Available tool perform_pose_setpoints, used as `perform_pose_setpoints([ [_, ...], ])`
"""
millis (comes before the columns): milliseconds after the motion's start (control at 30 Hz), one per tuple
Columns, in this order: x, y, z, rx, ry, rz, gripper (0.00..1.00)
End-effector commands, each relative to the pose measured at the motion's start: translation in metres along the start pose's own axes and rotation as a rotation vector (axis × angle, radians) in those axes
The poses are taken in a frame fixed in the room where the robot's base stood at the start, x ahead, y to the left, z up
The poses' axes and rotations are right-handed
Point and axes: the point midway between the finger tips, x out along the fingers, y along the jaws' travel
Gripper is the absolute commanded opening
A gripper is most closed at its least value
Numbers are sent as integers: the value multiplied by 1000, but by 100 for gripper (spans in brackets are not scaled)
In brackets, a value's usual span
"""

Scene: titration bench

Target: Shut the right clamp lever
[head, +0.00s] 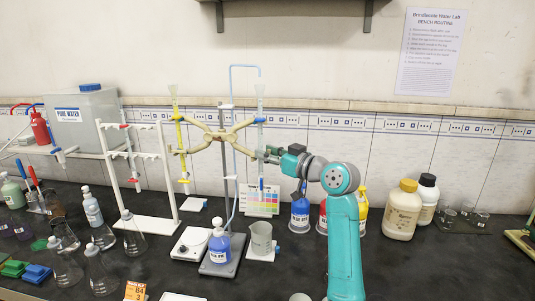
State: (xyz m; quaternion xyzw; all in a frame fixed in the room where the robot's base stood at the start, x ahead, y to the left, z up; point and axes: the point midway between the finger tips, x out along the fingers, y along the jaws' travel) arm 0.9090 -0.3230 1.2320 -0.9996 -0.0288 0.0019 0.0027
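The tan double clamp (235,129) is fixed to the rod (224,160) of a stand on the bench. Its left side holds a burette with yellow liquid (179,132). Its right side holds a clear burette (260,100) with a blue tube at its top. My gripper (262,154) is at the right end of the clamp, next to the right burette, reaching in from the right. The right clamp lever is too small and too covered by the gripper to make out. I cannot tell whether the fingers are open or touching anything.
A white rack (140,155) and flasks (132,236) are to the left. Coloured bottles (300,212) and a cream jar (402,210) stand to the right. The right front bench is clear.

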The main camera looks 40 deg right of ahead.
Motion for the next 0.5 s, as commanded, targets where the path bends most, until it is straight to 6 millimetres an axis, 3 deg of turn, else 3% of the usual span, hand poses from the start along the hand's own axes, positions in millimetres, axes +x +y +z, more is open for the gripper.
perform_pose_setpoints([
  [167, -11, 1, 0, 0, 2, 3, 37],
  [500, -75, 1, 0, 0, 0, 3, 37],
])
